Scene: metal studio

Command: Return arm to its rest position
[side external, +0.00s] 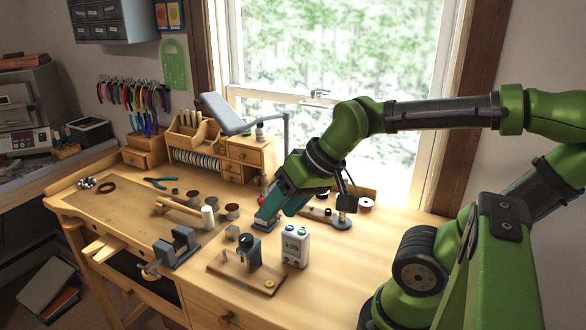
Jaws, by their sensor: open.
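My arm (430,112) is green and black and reaches in from the right over the wooden workbench (340,300). My gripper (272,212) points down and left, low over the middle of the bench.
A grey vise (177,248) is at the front edge. A lamp (224,114) and wooden organizer (195,137) stand behind. The right front bench is clear.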

